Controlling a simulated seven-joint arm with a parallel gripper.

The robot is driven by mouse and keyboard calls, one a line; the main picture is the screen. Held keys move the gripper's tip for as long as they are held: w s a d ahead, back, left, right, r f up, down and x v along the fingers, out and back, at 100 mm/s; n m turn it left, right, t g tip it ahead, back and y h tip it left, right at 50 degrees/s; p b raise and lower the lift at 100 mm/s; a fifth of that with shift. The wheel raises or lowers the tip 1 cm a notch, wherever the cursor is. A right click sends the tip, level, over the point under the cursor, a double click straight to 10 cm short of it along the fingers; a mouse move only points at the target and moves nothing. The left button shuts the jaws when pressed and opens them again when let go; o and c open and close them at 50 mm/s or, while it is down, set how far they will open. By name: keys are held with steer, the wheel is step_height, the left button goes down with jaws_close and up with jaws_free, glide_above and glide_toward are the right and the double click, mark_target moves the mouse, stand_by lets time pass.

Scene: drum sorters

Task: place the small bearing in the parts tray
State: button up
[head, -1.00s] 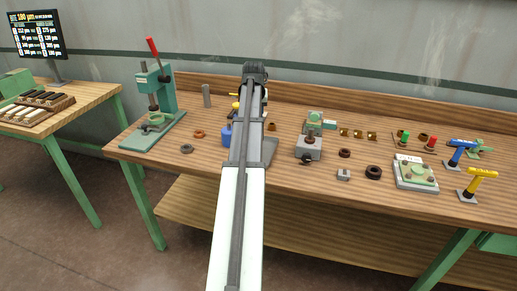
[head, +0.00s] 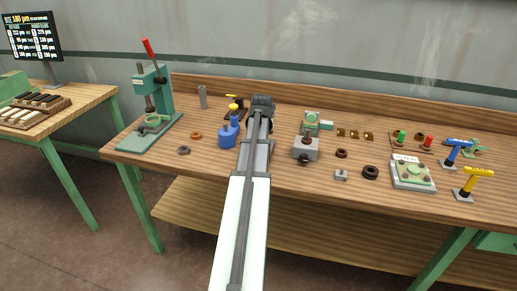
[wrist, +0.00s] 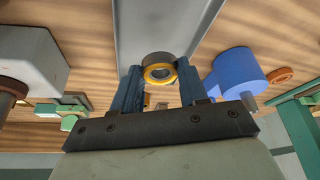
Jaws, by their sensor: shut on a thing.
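In the wrist view my gripper (wrist: 160,80) is shut on a small ring-shaped bearing (wrist: 160,57), dark grey with a gold-yellow rim and an open bore. The bearing sits between the two dark blue fingertips. A plain grey surface with raised side edges, seemingly the parts tray (wrist: 185,22), lies beyond the bearing. I cannot tell the gap between the bearing and it. In the head view my arm hides the fingers and the bearing, and covers most of the tray.
A grey block fixture (head: 305,148) stands to the right. A green press (head: 153,105) is at the left. Dark rings (head: 370,172) lie on the bench.

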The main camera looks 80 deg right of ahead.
steer(key=shift+f, duration=2.25)
steer(key=shift+f, duration=0.1)
steer(key=o, duration=1.1)
steer(key=v, duration=1.2)
steer(key=shift+s+a, duration=0.1)
